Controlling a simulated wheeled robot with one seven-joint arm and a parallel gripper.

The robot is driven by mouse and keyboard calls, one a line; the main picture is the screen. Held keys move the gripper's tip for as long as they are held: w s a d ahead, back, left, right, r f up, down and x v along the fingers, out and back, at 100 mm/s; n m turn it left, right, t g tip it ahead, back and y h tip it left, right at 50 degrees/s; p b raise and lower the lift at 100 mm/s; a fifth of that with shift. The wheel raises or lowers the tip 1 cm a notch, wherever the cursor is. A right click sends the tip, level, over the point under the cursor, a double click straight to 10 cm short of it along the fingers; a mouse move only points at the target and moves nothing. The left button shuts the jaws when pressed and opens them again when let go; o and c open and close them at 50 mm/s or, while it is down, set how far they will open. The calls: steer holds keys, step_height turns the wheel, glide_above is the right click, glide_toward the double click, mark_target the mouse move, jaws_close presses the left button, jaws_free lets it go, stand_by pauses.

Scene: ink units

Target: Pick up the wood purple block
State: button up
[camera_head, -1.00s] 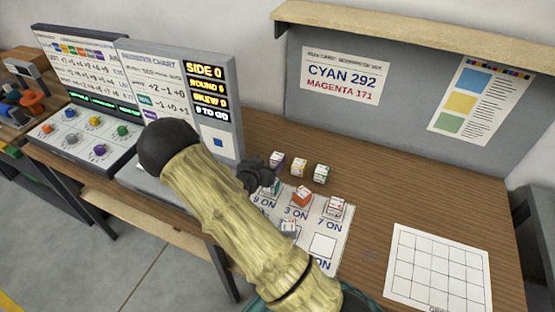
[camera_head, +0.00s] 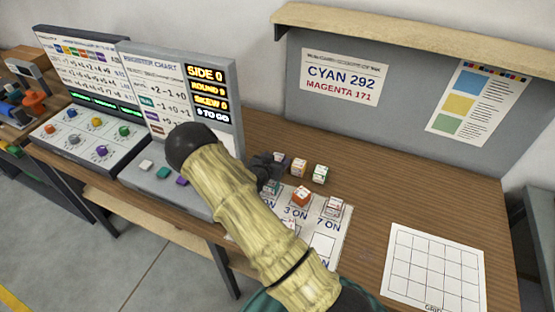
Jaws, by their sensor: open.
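Small white-topped blocks stand on the wooden table. The one with purple sides (camera_head: 281,157) is at the left end of the back row, partly hidden by my gripper. My dark gripper (camera_head: 270,167) is open, right at its near left side. Whether the fingers touch the block or reach around it, I cannot tell. My arm covers the area in front.
Two more blocks, one yellowish (camera_head: 299,167) and one green (camera_head: 320,173), stand close to the right. An orange block (camera_head: 301,196) and others sit on the numbered sheet (camera_head: 322,246). A console (camera_head: 150,182) is at left, a grid sheet (camera_head: 436,265) at right.

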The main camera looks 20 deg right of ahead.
steer(key=shift+c, duration=0.5)
steer(key=c, duration=1)
steer(key=shift+o, duration=0.2)
step_height(320, 180, up, 10)
steer(key=b, duration=0.1)
steer(key=shift+b, duration=0.4)
steer(key=shift+a, duration=0.1)
